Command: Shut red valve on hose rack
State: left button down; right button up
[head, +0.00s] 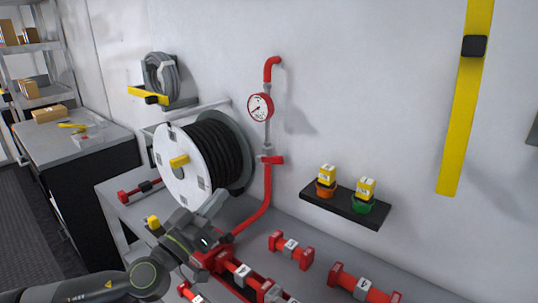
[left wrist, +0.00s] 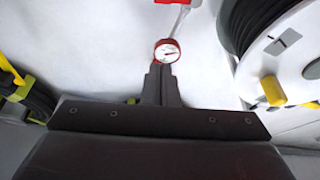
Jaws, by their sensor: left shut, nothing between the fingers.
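The red valve (head: 272,160) sits on the vertical red and grey pipe on the wall, below a round pressure gauge (head: 260,107). Its red handle sticks out to the right, across the pipe. In the left wrist view the gauge (left wrist: 167,51) shows just beyond the fingertips, and a red part at the top edge looks like the valve handle (left wrist: 178,2). My left gripper (head: 217,203) is shut and empty, in front of the hose reel, left of and lower than the valve, apart from it. It also shows in the left wrist view (left wrist: 160,72). My right gripper is not in view.
A white reel (head: 178,180) with black hose stands left of the pipe. Red fittings (head: 291,250) lie on the grey bench. A black shelf (head: 340,206) with two yellow-topped items is to the right. A grey hose coil (head: 160,76) hangs at upper left. The wall around the valve is clear.

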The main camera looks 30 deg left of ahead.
pick_arm(q)
notch_tip(320, 180, up, 7)
jog(key=p, duration=0.8)
send_over(269, 159)
jog(key=s, duration=0.3)
jog(key=shift+w+d+f+b, duration=0.2)
jog(key=shift+d+f, duration=0.1)
jog(key=shift+f, duration=0.5)
jog(key=shift+w+d+f+b, duration=0.15)
jog(key=shift+d+f, duration=0.1)
jog(key=shift+f, duration=0.5)
jog(key=shift+w+d+f+b, duration=0.1)
jog(key=shift+d+f+b, duration=0.15)
jog(key=shift+f, duration=0.55)
jog(key=shift+d+f+b, duration=0.2)
jog(key=shift+f+b, duration=0.1)
jog(key=shift+b, duration=0.35)
jog(key=shift+r, duration=0.1)
